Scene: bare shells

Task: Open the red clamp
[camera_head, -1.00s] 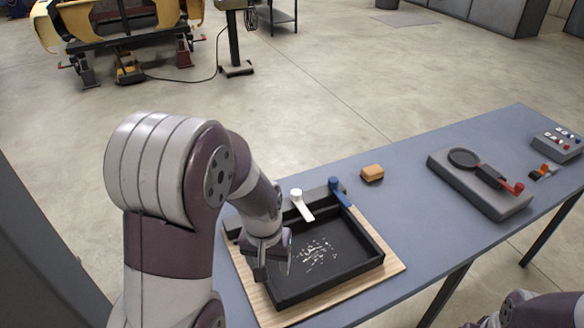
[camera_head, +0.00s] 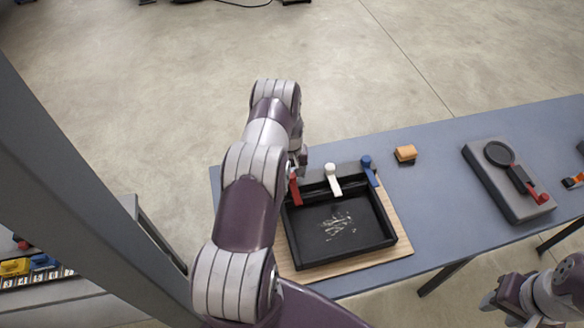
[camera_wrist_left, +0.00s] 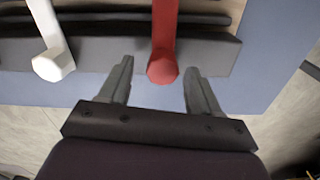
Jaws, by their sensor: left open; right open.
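The red clamp (camera_head: 294,189) is the leftmost of three levers on the back edge of a black tray (camera_head: 391,240). In the left wrist view, the red clamp's knob end (camera_wrist_left: 163,68) lies between the two spread fingertips of my left gripper (camera_wrist_left: 159,66). Whether the fingers touch it cannot be seen. In the head view, my left gripper (camera_head: 299,160) is at the tray's back left corner, partly hidden by my own arm. My right gripper (camera_head: 492,303) is at the lower right, away from the tray, and looks empty.
A white lever (camera_head: 333,182) and a blue lever (camera_head: 368,168) stand right of the red clamp; the white one also shows in the wrist view (camera_wrist_left: 54,65).

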